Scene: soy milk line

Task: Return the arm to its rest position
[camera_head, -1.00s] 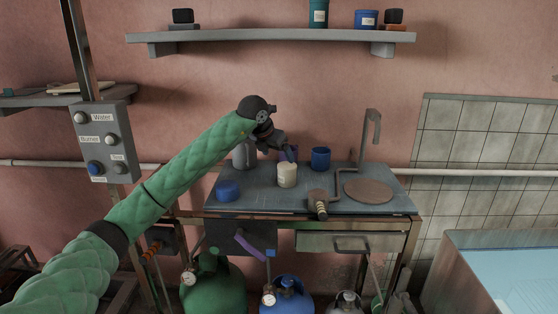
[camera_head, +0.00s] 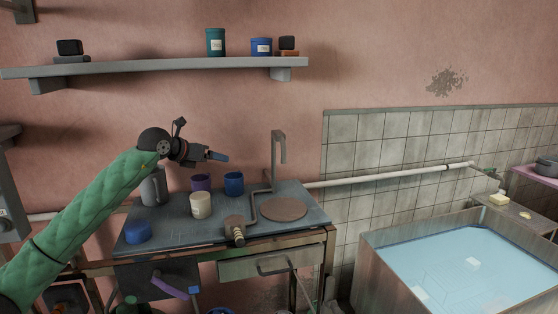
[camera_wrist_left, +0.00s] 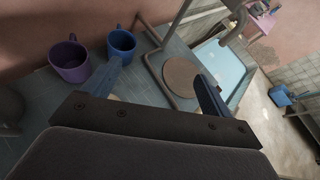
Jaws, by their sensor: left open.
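My left arm comes in from the left in a green quilted sleeve. Its gripper (camera_head: 217,155) is raised above the back of the blue-grey worktable (camera_head: 145,250), clear of the cups. In the left wrist view the two fingers (camera_wrist_left: 158,90) stand wide apart with nothing between them. A purple cup (camera_head: 201,182) and a blue cup (camera_head: 234,183) stand below the gripper; both also show in the left wrist view, purple (camera_wrist_left: 70,62) and blue (camera_wrist_left: 122,43). A cream cup (camera_head: 201,205) stands in front of them. My right gripper is in neither view.
A grey jug (camera_head: 153,187) and a blue bowl (camera_head: 138,232) stand at the table's left. A shelf (camera_head: 150,68) runs above. A water-filled tank (camera_head: 380,262) stands at the right.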

